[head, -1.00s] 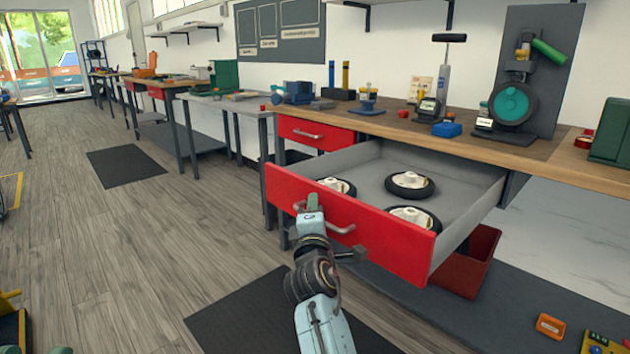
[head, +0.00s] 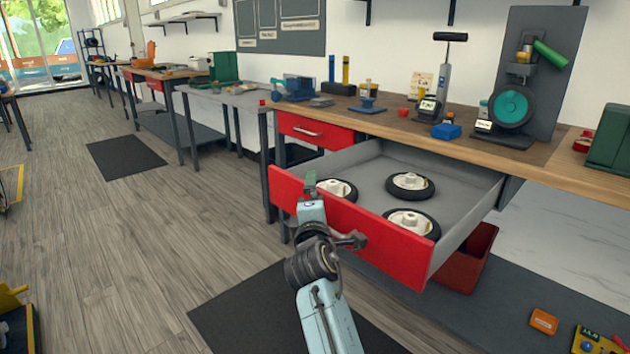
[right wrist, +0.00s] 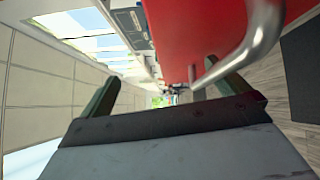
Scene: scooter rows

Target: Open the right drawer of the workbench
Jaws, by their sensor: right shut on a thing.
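The right drawer (head: 385,239) of the workbench (head: 410,130) has a red front and a grey inside. It stands pulled far out, with several black-tyred white wheels (head: 410,185) in it. My right gripper (head: 312,188) is at the left part of the drawer front and hides most of its handle there. In the right wrist view, the metal handle (right wrist: 255,45) and the red front show beside the right-hand finger of my gripper (right wrist: 165,85). The fingers stand apart, shut on the handle; the exact contact is hard to see. My left gripper is out of view.
A second red drawer (head: 315,131) to the left is closed. A red bin (head: 467,262) stands below the open drawer on the dark lower shelf. Tools and a wheel stand cover the benchtop.

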